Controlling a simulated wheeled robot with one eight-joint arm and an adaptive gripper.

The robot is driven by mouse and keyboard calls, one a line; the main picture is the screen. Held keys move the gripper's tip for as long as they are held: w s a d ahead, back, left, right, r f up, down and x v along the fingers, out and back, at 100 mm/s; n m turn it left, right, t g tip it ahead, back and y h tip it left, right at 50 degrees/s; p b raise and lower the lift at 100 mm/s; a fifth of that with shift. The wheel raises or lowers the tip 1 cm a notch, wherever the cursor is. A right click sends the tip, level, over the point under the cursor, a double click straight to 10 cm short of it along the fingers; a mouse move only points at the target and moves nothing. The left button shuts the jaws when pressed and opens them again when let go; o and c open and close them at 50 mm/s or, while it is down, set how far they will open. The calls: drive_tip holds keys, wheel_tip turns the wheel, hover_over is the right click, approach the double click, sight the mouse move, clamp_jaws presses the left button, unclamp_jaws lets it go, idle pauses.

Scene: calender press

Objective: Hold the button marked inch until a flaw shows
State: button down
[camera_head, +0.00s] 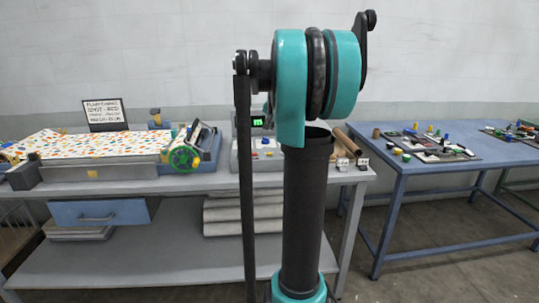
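A control box (244,152) stands on the grey bench, partly behind my arm. It has a small green-lit display (258,122), a blue button (265,142) and other small coloured controls. Their labels are too small to read, so I cannot tell which button is marked inch. The press lies to the left, with a white sheet (95,146) speckled in orange and other colours across it. A green wheel (184,157) and dark rollers are at its right end. I cannot pick out a flaw among the specks. My gripper is not in view; my teal and black arm fills the middle.
Brown rolls (345,140) and small labelled blocks (352,162) lie at the bench's right end. A blue table (420,182) with small coloured parts stands right. Floor shows between the tables.

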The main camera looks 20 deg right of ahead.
sight(270, 154)
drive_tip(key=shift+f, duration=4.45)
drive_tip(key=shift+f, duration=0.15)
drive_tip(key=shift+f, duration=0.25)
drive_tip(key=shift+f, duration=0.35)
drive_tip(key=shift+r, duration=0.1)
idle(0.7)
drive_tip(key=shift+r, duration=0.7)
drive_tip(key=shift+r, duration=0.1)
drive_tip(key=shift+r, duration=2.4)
